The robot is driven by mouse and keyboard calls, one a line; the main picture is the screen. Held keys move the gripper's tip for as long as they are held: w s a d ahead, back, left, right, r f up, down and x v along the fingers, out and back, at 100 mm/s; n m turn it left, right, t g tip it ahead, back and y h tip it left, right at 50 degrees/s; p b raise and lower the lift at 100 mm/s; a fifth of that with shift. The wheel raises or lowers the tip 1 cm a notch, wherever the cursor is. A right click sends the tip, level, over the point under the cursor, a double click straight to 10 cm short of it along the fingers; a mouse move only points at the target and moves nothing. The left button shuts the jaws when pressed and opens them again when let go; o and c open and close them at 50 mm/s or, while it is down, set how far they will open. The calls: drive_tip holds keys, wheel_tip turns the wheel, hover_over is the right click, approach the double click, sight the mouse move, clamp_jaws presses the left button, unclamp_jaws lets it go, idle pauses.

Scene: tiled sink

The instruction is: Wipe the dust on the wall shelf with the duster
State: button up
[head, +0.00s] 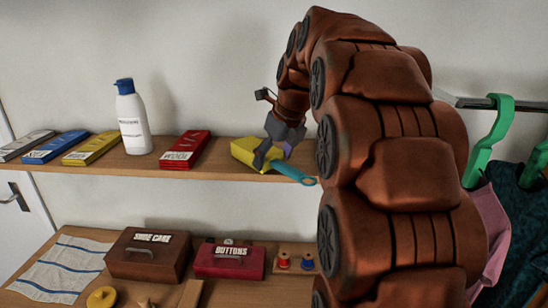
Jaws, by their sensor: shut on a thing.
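The wall shelf (222,167) is a wooden board along the white wall. My gripper (268,155) is over the shelf's right part, in front of my arm's upper bend. It is shut on the duster (293,173), whose teal handle with a looped end points right and toward the camera, past the shelf's front edge. A yellow block-like part (245,150), seemingly the duster's head, is at the gripper's left, low over or touching the shelf; I cannot tell which. The fingers partly hide the grip. I cannot make out any dust. My arm hides the shelf's right end.
On the shelf stand a white bottle with blue cap (132,120), a red box (185,149), and yellow (91,148), blue (55,146) and grey (25,145) boxes. Below are a brown box (147,255), a red buttons box (230,261) and spools (295,262). Green hanger (490,140) and clothes hang right.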

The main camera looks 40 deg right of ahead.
sight(275, 147)
drive_tip(key=shift+w+d+f, duration=0.1)
drive_tip(key=shift+w+d, duration=1.65)
drive_tip(key=shift+w, duration=0.25)
drive_tip(key=shift+r, duration=3)
drive_tip(key=shift+r, duration=1.5)
drive_tip(key=shift+f, duration=0.1)
